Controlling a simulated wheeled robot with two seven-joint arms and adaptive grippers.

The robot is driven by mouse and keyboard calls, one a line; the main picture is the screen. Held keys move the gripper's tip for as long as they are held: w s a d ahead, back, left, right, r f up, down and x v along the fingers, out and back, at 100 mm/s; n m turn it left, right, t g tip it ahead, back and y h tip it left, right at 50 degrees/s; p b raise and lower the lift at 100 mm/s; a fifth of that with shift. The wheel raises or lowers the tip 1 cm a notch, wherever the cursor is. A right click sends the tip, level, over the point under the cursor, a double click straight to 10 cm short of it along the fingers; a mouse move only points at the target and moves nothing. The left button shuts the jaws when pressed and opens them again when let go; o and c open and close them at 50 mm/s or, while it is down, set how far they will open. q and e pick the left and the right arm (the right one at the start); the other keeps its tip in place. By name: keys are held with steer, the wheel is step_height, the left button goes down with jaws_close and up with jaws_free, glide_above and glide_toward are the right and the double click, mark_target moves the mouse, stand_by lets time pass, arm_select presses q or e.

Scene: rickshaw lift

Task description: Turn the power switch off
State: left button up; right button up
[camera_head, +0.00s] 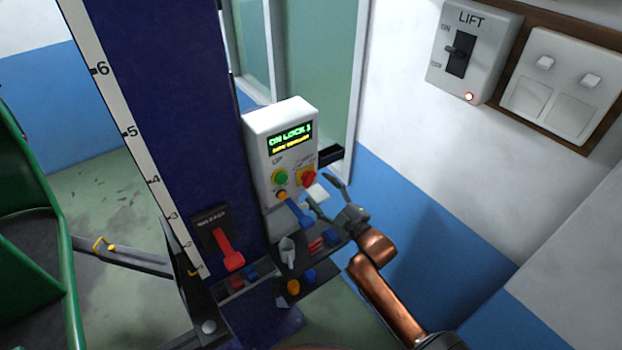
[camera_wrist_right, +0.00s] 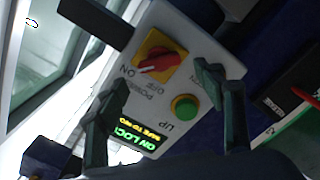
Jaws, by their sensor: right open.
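The power switch is a red rotary knob on a yellow plate (camera_head: 307,178) on a white control box (camera_head: 262,150). In the right wrist view the red knob (camera_wrist_right: 158,63) lies slanted with one end toward the printed ON; OFF is printed beside it. The box's lit display (camera_head: 290,137) reads ON LOCK 1. My right gripper (camera_head: 326,190) is open, just in front of the box at the lower right of the knob. My left gripper is not in view.
A green UP button (camera_head: 280,177) sits left of the knob. Below is a dark shelf (camera_head: 318,262) with small coloured items. A red lever (camera_head: 229,250) is on the blue column (camera_head: 165,90). A LIFT wall switch (camera_head: 460,52) hangs at upper right.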

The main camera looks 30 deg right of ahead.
mark_target(311, 182)
steer(key=w, duration=0.3)
steer(key=w+p, duration=0.1)
steer(key=w, duration=0.1)
steer(key=shift+w+a, duration=0.15)
steer(key=shift+a, duration=0.1)
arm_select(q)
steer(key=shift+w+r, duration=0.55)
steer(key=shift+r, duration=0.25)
arm_select(e)
steer(key=shift+c, duration=0.6)
steer(key=c, duration=1)
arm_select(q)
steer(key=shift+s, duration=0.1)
arm_select(e)
steer(key=shift+c, duration=0.2)
